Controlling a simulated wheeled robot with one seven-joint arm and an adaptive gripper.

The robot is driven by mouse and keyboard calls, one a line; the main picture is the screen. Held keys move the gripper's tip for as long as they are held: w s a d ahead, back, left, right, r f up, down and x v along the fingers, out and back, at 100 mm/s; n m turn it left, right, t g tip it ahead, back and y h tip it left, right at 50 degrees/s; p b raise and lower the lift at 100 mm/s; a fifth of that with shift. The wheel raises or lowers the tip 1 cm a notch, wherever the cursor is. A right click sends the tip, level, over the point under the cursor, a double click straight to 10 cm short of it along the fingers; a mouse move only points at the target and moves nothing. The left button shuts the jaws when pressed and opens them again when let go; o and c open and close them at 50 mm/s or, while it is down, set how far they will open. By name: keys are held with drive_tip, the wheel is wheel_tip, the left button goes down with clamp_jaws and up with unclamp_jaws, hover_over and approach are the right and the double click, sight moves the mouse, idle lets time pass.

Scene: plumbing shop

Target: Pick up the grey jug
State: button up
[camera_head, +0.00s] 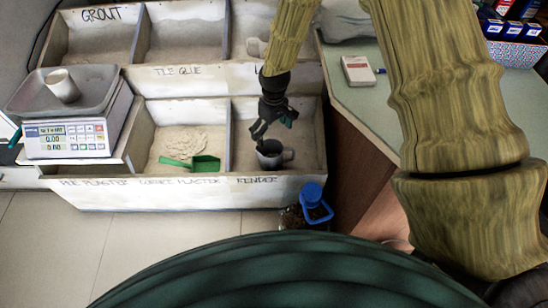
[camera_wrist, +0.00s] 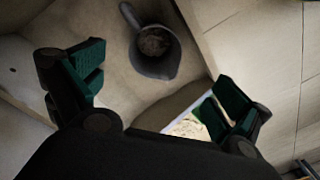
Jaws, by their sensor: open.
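The grey jug (camera_head: 271,153) stands in the bottom right bin, the one marked RENDER, near its front wall. Its handle points right in the head view. In the wrist view the jug (camera_wrist: 157,50) shows from above, with its handle toward the upper left and some dark grey-brown material visible inside. My gripper (camera_head: 267,132) hangs just above and slightly left of the jug in the head view. In the wrist view its green-padded fingers (camera_wrist: 160,84) are spread wide apart with nothing between them. The jug lies beyond the fingertips and does not appear to be touched.
The bin's walls (camera_head: 290,186) surround the jug closely at the front. A green scoop (camera_head: 203,163) lies in the neighbouring bin with pale powder.

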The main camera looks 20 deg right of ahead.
sight(272, 146)
drive_tip(key=shift+f+b, duration=3.4)
drive_tip(key=shift+f, duration=3.65)
drive_tip(key=shift+c, duration=0.2)
drive_tip(key=c, duration=1.2)
drive_tip(key=shift+s+r, duration=0.1)
drive_tip(key=shift+r, duration=0.05)
drive_tip(key=shift+c, duration=0.2)
